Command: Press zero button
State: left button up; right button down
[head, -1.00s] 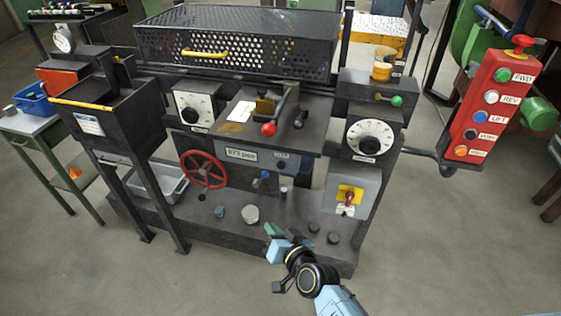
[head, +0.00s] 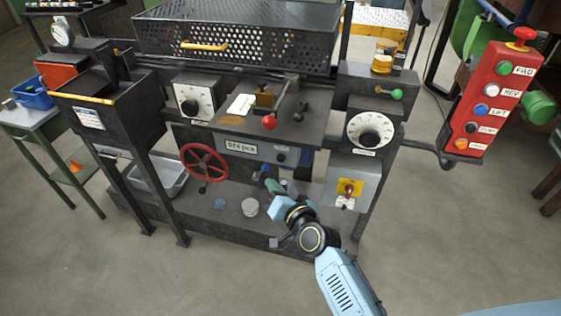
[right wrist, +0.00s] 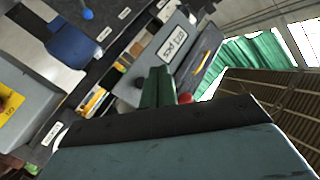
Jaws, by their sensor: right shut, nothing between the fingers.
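The counter sign (head: 241,147) on the front of the machine's middle block reads about "024 pcs". Just right of it is a small dark round button (head: 281,157) with a pale label too small to read; I cannot confirm it is the zero button. My right gripper (head: 272,186), with green fingertips, is shut and empty. In the head view it appears just below the button, apart from it as far as I can tell. In the right wrist view the closed green fingers (right wrist: 158,85) point up toward the counter sign (right wrist: 173,46). My left gripper is out of view.
Close by are a red handwheel (head: 204,162), a red-knobbed lever (head: 269,122), a blue knob (head: 264,171) and a yellow switch plate (head: 349,188). A red pendant (head: 490,100) with several buttons hangs at right. The floor in front is clear.

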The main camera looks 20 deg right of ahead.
aim_at(281, 158)
jog(key=shift+w+d+b, duration=0.25)
jog(key=shift+w+d, duration=0.3)
jog(key=shift+w, duration=0.25)
jog(key=shift+w+d+b, duration=0.3)
jog(key=shift+w+d, duration=0.2)
jog(key=shift+w, duration=0.35)
jog(key=shift+w+d+b, duration=0.25)
jog(key=shift+w+d, duration=0.3)
jog(key=shift+w, duration=0.25)
jog(key=shift+w+d, duration=0.1)
jog(key=shift+w+d, duration=0.15)
jog(key=shift+w, duration=0.1)
jog(key=shift+w+d, duration=0.3)
jog(key=shift+w, duration=0.1)
dwell(0.9)
dwell(0.3)
jog(key=shift+s+a, duration=0.55)
jog(key=shift+s, duration=0.25)
